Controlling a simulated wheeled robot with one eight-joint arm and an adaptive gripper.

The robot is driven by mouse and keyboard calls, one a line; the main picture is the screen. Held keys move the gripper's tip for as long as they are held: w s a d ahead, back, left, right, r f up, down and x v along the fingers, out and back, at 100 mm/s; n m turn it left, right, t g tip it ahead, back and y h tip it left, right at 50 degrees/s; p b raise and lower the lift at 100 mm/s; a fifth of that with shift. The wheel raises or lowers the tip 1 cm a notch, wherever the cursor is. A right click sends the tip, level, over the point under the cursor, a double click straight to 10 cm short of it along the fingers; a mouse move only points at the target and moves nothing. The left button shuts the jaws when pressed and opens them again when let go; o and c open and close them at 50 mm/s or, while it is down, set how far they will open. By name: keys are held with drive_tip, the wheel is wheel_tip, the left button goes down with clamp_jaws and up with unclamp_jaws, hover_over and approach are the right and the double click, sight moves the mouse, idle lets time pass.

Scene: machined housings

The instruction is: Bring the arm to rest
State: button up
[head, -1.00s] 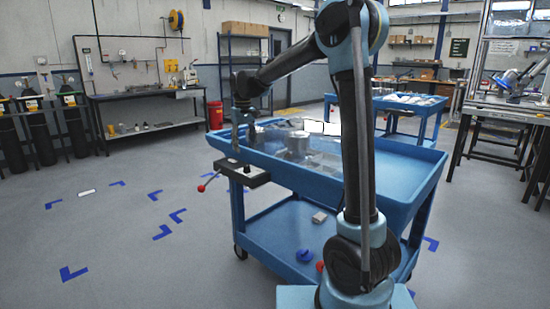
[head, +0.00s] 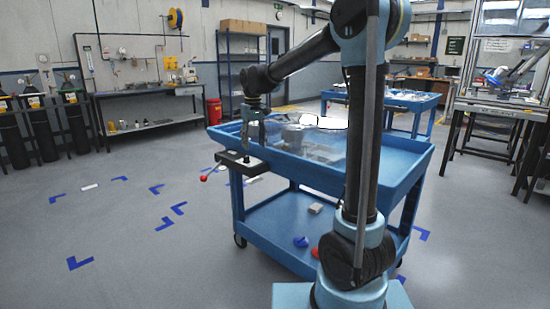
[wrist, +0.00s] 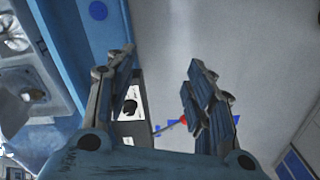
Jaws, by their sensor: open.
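My gripper (head: 247,152) hangs at the left end of the blue cart (head: 330,168), over or just in front of a small dark clamp fixture with a red-knobbed lever (head: 238,163). In the wrist view its two ribbed fingers (wrist: 162,70) stand wide apart, with nothing between them. Below and beyond them the fixture's pale plate with a dark round part (wrist: 130,106) shows, partly hidden by the left finger. The lever's red knob (wrist: 184,119) shows by the right finger. I cannot tell the exact gap between gripper and fixture.
Grey metal housings (head: 305,137) lie in the cart's top tray, close to my gripper. The lower shelf holds a grey block (head: 315,208), a blue part (head: 301,242) and a red part (head: 315,253). Another blue cart (head: 405,100) stands behind. The floor at left is open.

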drive_tip(key=s+d+f+m+t, duration=0.1)
drive_tip(key=s+d+f+m, duration=0.2)
drive_tip(key=s+d, duration=1.45)
drive_tip(key=s+d+f+m, duration=0.1)
drive_tip(key=s+d+f, duration=0.4)
drive_tip(key=s+f, duration=0.2)
drive_tip(key=s+d+f+m+t, duration=0.1)
drive_tip(key=s+d+f, duration=0.4)
drive_tip(key=s+f, duration=0.1)
drive_tip(key=shift+s+f+m, duration=0.3)
drive_tip(key=shift+s+f, duration=0.05)
drive_tip(key=shift+s, duration=0.55)
